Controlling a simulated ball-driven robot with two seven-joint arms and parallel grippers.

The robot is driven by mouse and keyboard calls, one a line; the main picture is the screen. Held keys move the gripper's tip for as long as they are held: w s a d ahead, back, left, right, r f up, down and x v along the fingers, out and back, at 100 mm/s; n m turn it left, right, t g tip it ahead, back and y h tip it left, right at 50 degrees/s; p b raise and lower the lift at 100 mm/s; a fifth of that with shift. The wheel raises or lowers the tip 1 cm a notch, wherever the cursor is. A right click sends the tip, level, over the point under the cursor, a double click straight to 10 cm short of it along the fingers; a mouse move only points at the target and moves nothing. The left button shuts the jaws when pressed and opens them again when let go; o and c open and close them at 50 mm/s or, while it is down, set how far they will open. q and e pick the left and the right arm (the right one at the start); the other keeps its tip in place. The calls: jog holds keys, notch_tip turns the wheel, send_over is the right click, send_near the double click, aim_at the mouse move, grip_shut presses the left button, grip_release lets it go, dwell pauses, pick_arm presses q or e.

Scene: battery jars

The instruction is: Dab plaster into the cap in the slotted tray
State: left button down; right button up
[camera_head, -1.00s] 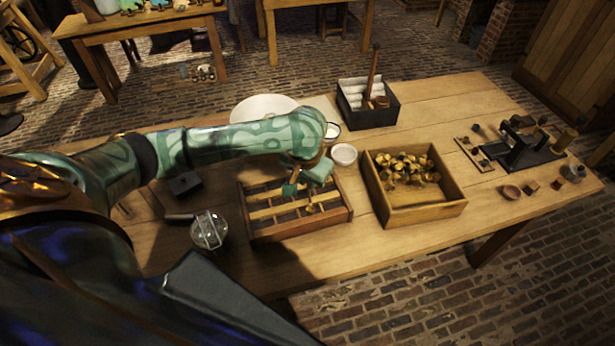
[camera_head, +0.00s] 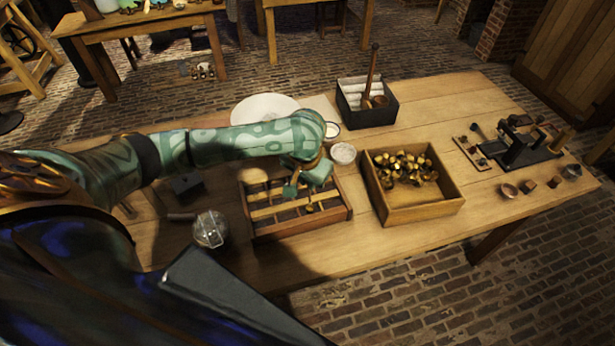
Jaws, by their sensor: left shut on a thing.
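The slotted tray (camera_head: 343,214) is a wooden frame with slats in the middle of the bench. A small brass-coloured cap (camera_head: 310,208) shows in it, close under my left gripper (camera_head: 303,198). My left gripper points down over the tray's right part. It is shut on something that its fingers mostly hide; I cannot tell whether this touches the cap. A small dish with white stuff (camera_head: 343,153), perhaps plaster, stands just behind the tray's right end. My right gripper is not in view.
A wooden box (camera_head: 408,212) with several brass caps stands right of the tray. Behind it is a dark box (camera_head: 368,116) with white rolls and a wooden tool. A large white plate (camera_head: 262,108) and another small pot (camera_head: 332,130) lie behind my arm. A glass jar (camera_head: 209,229) is front left.

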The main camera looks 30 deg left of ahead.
pick_arm(q)
jog(key=shift+f, duration=0.3)
dwell(0.4)
jog(key=shift+f, duration=1.25)
dwell(1.3)
